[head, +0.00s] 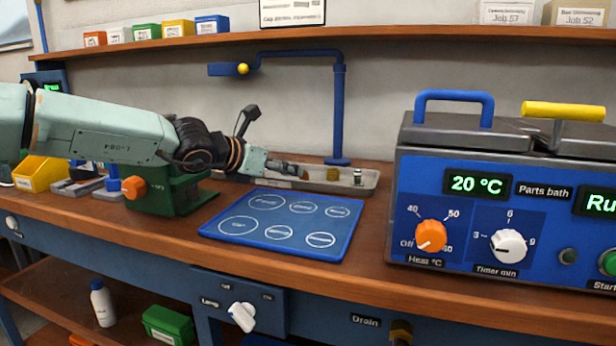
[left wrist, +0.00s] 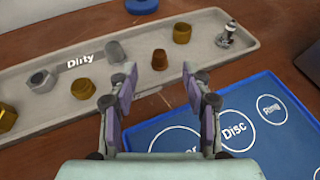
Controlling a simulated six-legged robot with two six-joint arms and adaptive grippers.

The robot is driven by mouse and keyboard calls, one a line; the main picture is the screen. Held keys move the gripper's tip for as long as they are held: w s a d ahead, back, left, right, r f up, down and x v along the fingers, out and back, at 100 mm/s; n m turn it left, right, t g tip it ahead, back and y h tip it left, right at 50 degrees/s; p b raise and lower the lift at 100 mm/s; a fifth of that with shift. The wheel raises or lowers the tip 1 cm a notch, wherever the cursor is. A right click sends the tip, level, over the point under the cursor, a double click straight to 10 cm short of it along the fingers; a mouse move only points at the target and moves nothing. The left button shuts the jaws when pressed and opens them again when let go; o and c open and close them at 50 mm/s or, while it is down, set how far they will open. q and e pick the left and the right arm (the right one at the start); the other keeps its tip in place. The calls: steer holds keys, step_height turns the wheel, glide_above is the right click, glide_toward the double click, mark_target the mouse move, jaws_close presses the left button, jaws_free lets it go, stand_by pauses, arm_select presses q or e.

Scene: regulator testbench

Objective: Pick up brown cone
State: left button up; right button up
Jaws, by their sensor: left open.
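The brown cone (left wrist: 159,59) stands in the grey tray labelled Dirty (left wrist: 200,62) in the left wrist view. It looks like a small tapered piece, apart from its neighbours. My left gripper (left wrist: 158,80) is open and empty, its two fingers pointing at the tray with the cone beyond and between the tips. In the head view my left gripper (head: 292,169) is over the tray (head: 350,188), and I cannot make out the cone there. My right gripper is not in view.
Brass part (left wrist: 182,33) and grey part (left wrist: 114,51) flank the cone. A silver stem part (left wrist: 228,36) stands at the tray's right end. The blue mat (head: 280,222) lies in front, the parts bath (head: 500,200) at right, a green fixture (head: 180,190) at left.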

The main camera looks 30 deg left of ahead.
mark_target(294, 186)
arm_select(q)
steer(key=shift+w+a+f, duration=0.1)
steer(key=shift+w+f, duration=0.15)
steer(key=shift+f, duration=0.05)
steer(key=shift+w+d+f, duration=0.15)
steer(key=shift+w+d, duration=0.1)
steer(key=shift+w, duration=0.1)
steer(key=shift+w+f, duration=0.1)
steer(key=shift+w, duration=0.35)
steer(key=shift+w+f+p, duration=0.15)
steer(key=shift+w+p, duration=0.5)
steer(key=shift+w, duration=0.05)
steer(key=p+x, duration=0.2)
steer(key=x, duration=0.1)
steer(key=shift+f, duration=0.1)
steer(key=shift+w+d+f, duration=0.1)
steer(key=shift+w+f, duration=0.1)
steer(key=shift+w, duration=0.15)
jaws_close()
